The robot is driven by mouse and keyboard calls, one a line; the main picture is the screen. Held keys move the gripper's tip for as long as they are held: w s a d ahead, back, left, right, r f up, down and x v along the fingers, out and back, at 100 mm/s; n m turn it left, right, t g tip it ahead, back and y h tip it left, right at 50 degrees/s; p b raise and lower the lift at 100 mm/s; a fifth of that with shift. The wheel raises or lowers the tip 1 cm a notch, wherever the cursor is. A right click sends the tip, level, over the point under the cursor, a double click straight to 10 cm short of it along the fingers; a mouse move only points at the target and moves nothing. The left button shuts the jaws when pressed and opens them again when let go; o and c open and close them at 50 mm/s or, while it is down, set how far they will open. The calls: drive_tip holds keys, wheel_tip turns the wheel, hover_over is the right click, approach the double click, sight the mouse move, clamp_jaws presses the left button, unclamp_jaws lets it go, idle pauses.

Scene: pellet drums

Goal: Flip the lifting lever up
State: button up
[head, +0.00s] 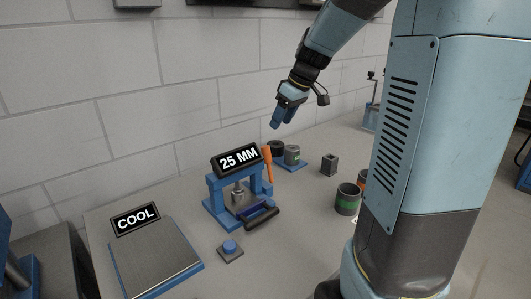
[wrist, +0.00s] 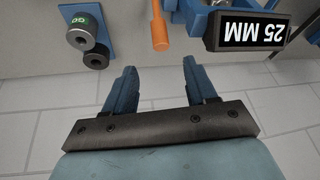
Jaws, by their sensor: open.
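A blue press (head: 238,190) stands on the bench with a black sign reading 25 MM (head: 238,160). A dark handle (head: 262,219) sticks out low at the press's front. My gripper (head: 282,116) is above and behind the press, apart from the lever. Its two blue fingers (wrist: 158,72) are spread with nothing between them in the wrist view.
A plate with a COOL sign (head: 158,262) lies at the left front. A blue button (head: 230,247) sits before the press. A blue base with dark cylinders (head: 291,156) is right of the lever. A wall closes the back.

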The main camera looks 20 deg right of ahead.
sight(267, 151)
drive_tip(key=x, duration=1.3)
drive_tip(key=shift+f, duration=0.3)
clamp_jaws()
